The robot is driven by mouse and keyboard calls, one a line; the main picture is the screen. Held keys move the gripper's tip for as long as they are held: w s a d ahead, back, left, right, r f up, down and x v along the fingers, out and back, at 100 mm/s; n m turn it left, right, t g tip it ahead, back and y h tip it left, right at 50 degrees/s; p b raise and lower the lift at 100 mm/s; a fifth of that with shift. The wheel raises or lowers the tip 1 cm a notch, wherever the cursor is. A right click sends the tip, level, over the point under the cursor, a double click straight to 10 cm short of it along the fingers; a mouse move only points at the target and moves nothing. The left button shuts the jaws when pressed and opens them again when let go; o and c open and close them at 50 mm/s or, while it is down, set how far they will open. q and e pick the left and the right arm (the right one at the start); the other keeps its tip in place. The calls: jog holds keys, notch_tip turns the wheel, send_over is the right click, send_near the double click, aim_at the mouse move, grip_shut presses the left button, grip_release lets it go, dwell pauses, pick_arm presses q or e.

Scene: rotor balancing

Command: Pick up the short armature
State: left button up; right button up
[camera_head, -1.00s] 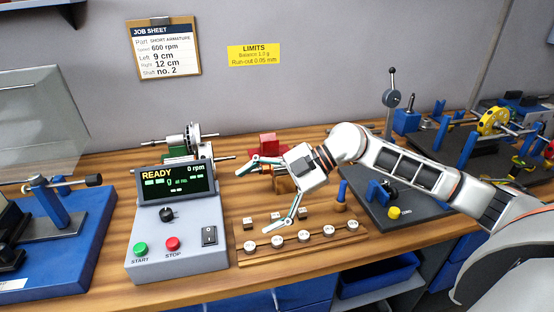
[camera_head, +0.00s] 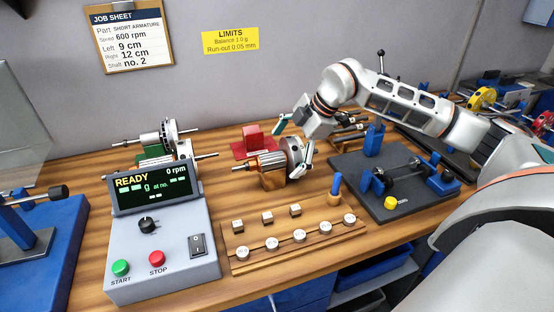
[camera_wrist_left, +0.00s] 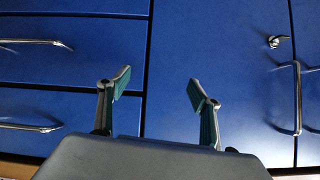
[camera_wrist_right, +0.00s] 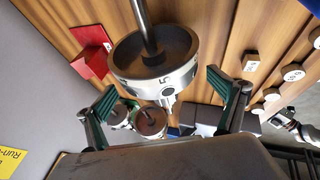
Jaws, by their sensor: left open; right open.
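A second armature (camera_head: 165,138) sits on a green stand behind the console; I cannot tell for certain which is the short one. My right gripper (camera_head: 291,150) is open at the right end of the cradled armature. In the right wrist view, a grey drum end with a shaft (camera_wrist_right: 180,80) lies ahead between the open fingers (camera_wrist_right: 166,104), with no grip visible. My left gripper (camera_wrist_left: 160,85) is open and empty before blue drawers.
A balancing console (camera_head: 160,240) reads READY. A weight rack (camera_head: 295,235) with several discs lies in front of the cradle. A red block (camera_head: 253,138) stands behind it. A dark fixture plate (camera_head: 395,190) is at the right, with more cylindrical parts (camera_head: 348,128) behind.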

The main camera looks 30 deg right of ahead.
aim_at(281, 152)
jog(key=x, duration=0.2)
jog(key=shift+w+a+f, duration=0.1)
jog(key=shift+w+f, duration=0.1)
jog(key=shift+f, duration=0.15)
jog(key=c, duration=1.5)
jog(key=shift+w+r, duration=0.15)
jog(key=shift+r, duration=0.6)
jog(key=shift+c, duration=0.2)
notch_tip(281, 152, up, 19)
jog(key=shift+p, duration=0.65)
